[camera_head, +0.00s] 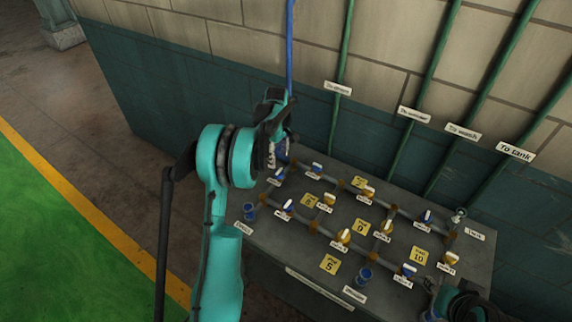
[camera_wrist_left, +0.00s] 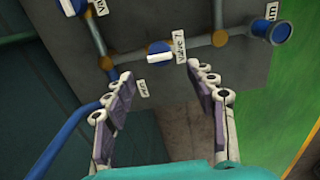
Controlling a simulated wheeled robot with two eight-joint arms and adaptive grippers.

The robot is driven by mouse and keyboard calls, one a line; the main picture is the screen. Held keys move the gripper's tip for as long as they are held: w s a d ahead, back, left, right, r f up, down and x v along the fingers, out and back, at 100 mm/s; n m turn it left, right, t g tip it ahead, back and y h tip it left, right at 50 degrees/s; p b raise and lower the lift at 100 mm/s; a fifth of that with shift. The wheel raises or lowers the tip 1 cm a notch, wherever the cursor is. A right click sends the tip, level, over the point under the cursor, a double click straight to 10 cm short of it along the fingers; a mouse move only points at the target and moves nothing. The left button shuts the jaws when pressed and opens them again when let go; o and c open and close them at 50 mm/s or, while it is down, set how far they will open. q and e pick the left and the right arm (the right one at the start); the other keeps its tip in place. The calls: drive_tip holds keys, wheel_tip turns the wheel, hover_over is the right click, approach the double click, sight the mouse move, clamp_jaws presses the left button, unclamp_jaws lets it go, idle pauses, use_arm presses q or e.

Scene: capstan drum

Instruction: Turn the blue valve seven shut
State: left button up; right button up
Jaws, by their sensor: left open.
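Valve seven is a blue knob with a white bar handle (camera_wrist_left: 160,56) on a grey pipe, with its "Valve 7" label beside it in the left wrist view. The white bar lies roughly along the pipe there. In the head view, what looks like the same blue valve (camera_head: 279,173) sits at the panel's left end, just below my left gripper. My left gripper (camera_head: 280,135) is open and empty; in the left wrist view its two fingers (camera_wrist_left: 160,88) are spread, with the valve beyond the gap between them, apart from it. My right gripper (camera_head: 463,305) shows only partly at the lower right.
The grey panel (camera_head: 300,245) carries several blue and yellow valves, brown joints and yellow number plates. A blue cup (camera_head: 249,211) stands at the left edge. A blue pipe (camera_head: 290,50) runs up the wall behind my left gripper. Floor to the left is free.

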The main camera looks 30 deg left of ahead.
sight(279, 170)
use_arm(q)
wheel_tip(279, 170, down, 8)
drive_tip(key=shift+r+b, duration=0.1)
drive_tip(key=shift+b, duration=0.5)
drive_tip(key=shift+c, duration=0.2)
drive_tip(key=c, duration=1.1)
